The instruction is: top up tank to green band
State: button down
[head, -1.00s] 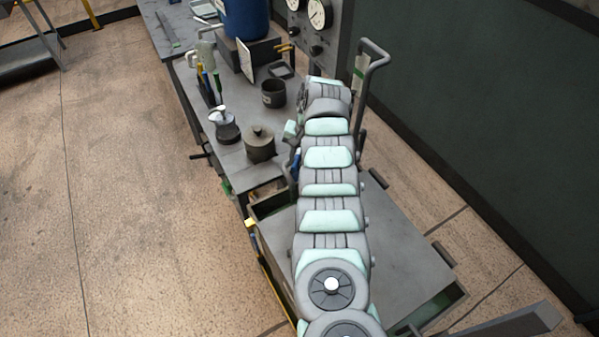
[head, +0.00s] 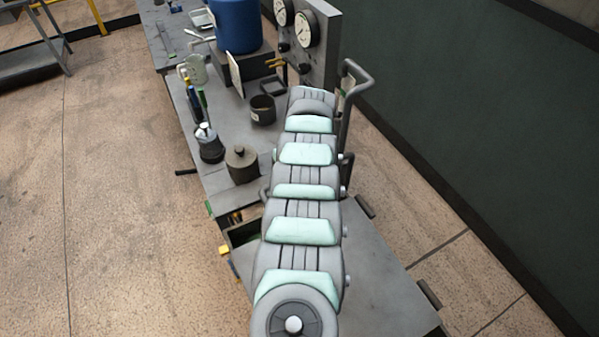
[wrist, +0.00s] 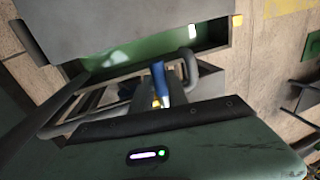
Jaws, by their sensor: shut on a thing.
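A blue drum (head: 238,25) stands on a dark block at the back of the bench in the head view. I cannot tell if it is the tank. The head view hides my gripper behind my arm. No liquid level can be made out.
The bench holds a dark lidded pot (head: 242,165), a dark kettle-like pot (head: 208,146), an open dark cup (head: 263,110) and a pale mug (head: 196,69). Two gauges sit on an upright panel (head: 318,60). A grey-topped cart (head: 375,270) stands in front.

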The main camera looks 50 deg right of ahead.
jog(key=shift+d, duration=0.1)
dwell(0.3)
jog(key=c, duration=1.3)
grip_release()
notch_tip(320, 180, up, 11)
jog(key=d+b, duration=0.1)
jog(key=d, duration=0.1)
jog(key=shift+s+f, duration=0.2)
jog(key=shift+s, duration=0.25)
